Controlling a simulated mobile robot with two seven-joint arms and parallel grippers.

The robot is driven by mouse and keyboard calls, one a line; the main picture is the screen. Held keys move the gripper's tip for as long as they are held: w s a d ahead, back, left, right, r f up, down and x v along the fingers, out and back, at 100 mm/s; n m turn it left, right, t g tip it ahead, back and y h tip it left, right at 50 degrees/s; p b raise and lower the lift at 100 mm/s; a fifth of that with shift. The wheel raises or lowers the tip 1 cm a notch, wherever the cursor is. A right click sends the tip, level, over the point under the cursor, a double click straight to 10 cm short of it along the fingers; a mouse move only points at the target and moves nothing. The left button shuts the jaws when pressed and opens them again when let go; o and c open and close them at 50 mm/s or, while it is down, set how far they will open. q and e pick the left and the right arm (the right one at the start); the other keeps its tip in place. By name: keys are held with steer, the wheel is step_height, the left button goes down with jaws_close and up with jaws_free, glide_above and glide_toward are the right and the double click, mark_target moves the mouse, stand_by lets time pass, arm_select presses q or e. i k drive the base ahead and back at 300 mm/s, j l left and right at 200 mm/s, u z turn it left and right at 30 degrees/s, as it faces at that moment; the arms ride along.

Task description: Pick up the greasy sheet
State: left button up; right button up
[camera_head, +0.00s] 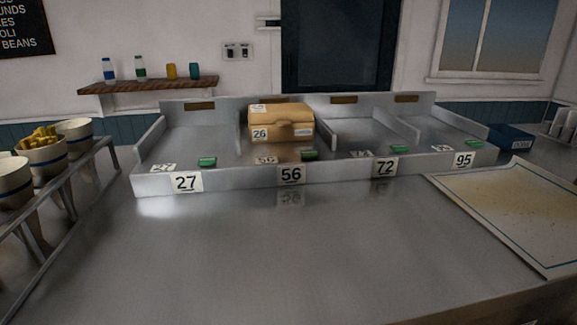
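The greasy sheet (505,213) is a pale, cream-coloured sheet with a thin dark border line and brownish speckles. It lies flat on the right side of the steel counter (270,250). Its right part runs out of the picture, and its near corner is close to the counter's front edge. Neither of my grippers shows in the head view, so nothing can be told of what they hold.
A steel divided rack labelled 27, 56 (291,175), 72 and 95 stands behind; a cardboard box (280,122) marked 26 sits in it. Cups in a rack (42,155) stand left. A dark blue box (511,138) is behind the sheet. The counter's middle is clear.

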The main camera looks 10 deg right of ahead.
mark_target(531, 210)
steer(key=z, duration=1.55)
